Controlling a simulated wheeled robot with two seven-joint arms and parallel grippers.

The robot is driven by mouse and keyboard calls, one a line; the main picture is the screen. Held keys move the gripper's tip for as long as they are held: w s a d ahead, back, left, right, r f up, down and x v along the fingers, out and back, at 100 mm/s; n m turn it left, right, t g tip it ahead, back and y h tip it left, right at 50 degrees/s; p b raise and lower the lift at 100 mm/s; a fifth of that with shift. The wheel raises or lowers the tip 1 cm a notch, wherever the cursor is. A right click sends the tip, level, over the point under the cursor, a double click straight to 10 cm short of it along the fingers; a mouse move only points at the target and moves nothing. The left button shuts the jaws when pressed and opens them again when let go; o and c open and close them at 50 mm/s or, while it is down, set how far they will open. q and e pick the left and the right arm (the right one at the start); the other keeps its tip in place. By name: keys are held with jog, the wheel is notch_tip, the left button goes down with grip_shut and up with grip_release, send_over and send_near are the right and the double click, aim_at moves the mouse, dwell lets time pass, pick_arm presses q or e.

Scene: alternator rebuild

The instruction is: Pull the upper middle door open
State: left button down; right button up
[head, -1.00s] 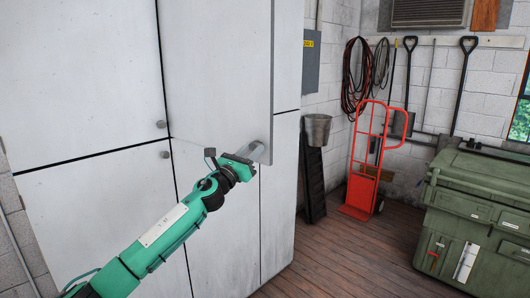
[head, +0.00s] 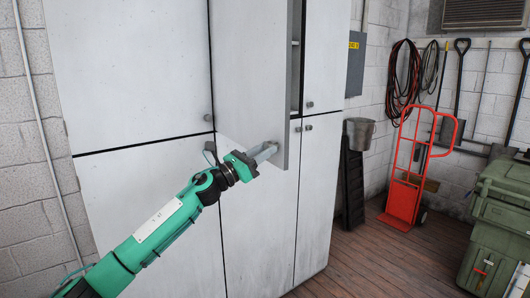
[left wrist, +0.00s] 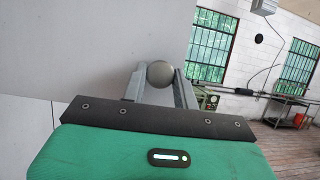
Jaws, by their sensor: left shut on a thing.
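The upper middle door (head: 250,70) is a pale grey cabinet door. It stands partly open, swung out from its left side, with a dark gap and shelf edges (head: 295,45) showing past its free edge. My left gripper (head: 266,151) is at the door's lower free corner. In the left wrist view its two fingers close around the round grey knob (left wrist: 160,74) on the door face. In the head view the fingers largely hide this knob. My right gripper is in neither view.
The upper right door (head: 323,60) and lower doors (head: 318,200) look shut. A red hand truck (head: 410,170), a bucket (head: 359,133) and a green chest (head: 500,225) stand to the right. The wooden floor (head: 350,262) before the cabinet's right side is clear.

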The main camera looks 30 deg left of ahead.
pick_arm(q)
jog(key=c, duration=1.1)
grip_release()
jog(key=shift+b+v, duration=4.05)
jog(key=shift+v, duration=2.85)
jog(key=shift+r, duration=0.1)
